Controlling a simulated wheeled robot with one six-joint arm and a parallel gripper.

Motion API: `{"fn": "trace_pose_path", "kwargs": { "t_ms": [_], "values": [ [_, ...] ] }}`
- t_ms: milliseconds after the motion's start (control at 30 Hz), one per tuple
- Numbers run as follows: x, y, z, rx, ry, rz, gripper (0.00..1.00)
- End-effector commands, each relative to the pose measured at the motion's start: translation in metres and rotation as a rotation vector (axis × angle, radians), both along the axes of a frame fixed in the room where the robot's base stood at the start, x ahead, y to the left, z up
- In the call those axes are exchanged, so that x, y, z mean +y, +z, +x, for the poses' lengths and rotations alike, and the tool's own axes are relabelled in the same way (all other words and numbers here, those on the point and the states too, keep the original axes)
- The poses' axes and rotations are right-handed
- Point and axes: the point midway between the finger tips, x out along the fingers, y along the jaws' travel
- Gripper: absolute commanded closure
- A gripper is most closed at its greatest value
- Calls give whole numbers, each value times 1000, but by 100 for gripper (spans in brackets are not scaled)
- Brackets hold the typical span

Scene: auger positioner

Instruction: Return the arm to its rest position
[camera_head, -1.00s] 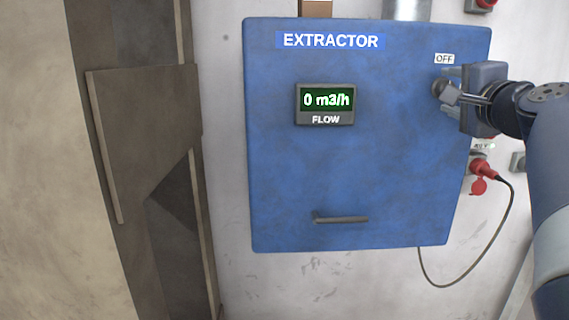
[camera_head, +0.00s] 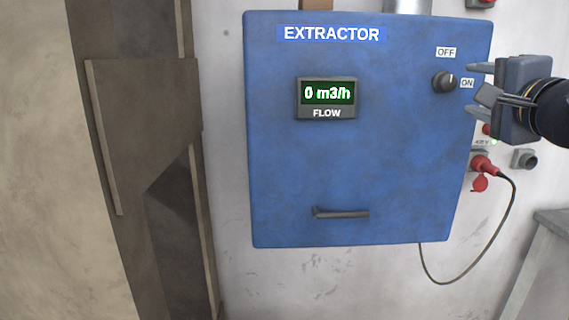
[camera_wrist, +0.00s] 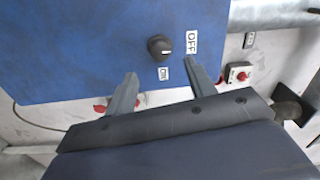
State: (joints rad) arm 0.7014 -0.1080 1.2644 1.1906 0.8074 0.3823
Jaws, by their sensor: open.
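My gripper (camera_head: 472,89) is at the right of the head view, beside the right edge of the blue extractor box (camera_head: 350,170). Its fingers are apart with nothing between them. The dark round knob (camera_head: 443,83) is clear of the fingers, below the OFF label (camera_head: 446,52) and left of the ON label (camera_head: 467,83). In the wrist view, the knob (camera_wrist: 159,47) lies ahead of my open gripper (camera_wrist: 160,70). Its white mark looks turned toward OFF, but it is small. The flow display (camera_head: 327,93) reads 0 m3/h.
A red plug (camera_head: 484,165) with a hanging dark cable (camera_head: 512,210) is below my gripper. A grey handle (camera_head: 341,213) sticks out of the box front. A grey table edge (camera_head: 552,218) is at lower right. Brown panels (camera_head: 140,120) stand at left.

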Motion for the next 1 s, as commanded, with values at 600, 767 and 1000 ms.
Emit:
{"fn": "trace_pose_path", "kwargs": {
  "t_ms": [600,767,1000],
  "values": [
    [2,1,12,2,6,2,48],
    [3,2,43,2,6,2,48],
    [3,8,70,3,-1,79,48]
  ]
}}
